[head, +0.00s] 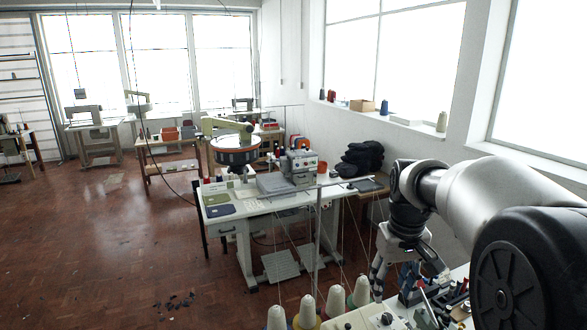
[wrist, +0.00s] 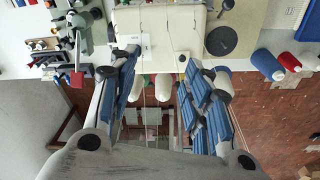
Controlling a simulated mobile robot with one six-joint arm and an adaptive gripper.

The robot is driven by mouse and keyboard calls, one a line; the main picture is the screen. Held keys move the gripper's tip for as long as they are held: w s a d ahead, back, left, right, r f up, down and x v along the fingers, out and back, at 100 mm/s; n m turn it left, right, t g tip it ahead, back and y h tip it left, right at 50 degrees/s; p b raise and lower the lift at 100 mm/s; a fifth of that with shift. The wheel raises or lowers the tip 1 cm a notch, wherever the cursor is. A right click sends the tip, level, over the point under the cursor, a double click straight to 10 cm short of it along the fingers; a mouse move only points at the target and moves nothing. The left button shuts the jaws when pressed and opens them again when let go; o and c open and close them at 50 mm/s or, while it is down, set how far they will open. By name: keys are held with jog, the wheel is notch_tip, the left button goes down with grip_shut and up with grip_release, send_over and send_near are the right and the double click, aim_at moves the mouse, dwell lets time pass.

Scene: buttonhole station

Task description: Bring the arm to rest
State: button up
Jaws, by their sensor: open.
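My gripper (head: 408,284) hangs from my arm at the lower right of the head view, pointing down above the near bench. In the wrist view my gripper (wrist: 160,62) shows two blue-padded fingers spread wide apart. Nothing is held between them. Thin threads, white cones and the front edge of a cream machine body (wrist: 165,30) show below and between the fingers. Whether the fingertips touch anything below is hard to tell.
Several thread cones (head: 308,313) stand beside the near bench, with threads running up to a stand. A sewing table (head: 262,205) with a machine (head: 290,170) stands beyond. The wooden floor (head: 110,240) at left is mostly clear.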

jog(key=s+a+f+t+b, duration=0.1)
jog(key=s+a+f+b, duration=0.2)
jog(key=s, duration=1)
jog(key=s+a+f+m+t+b, duration=0.1)
jog(key=s+a+f+b, duration=0.3)
jog(key=s, duration=0.9)
jog(key=shift+s+t+b, duration=0.15)
jog(key=shift+t+b, duration=0.15)
jog(key=shift+t, duration=0.3)
jog(key=shift+s+f, duration=0.25)
jog(key=shift+f, duration=0.05)
jog(key=shift+c, duration=0.5)
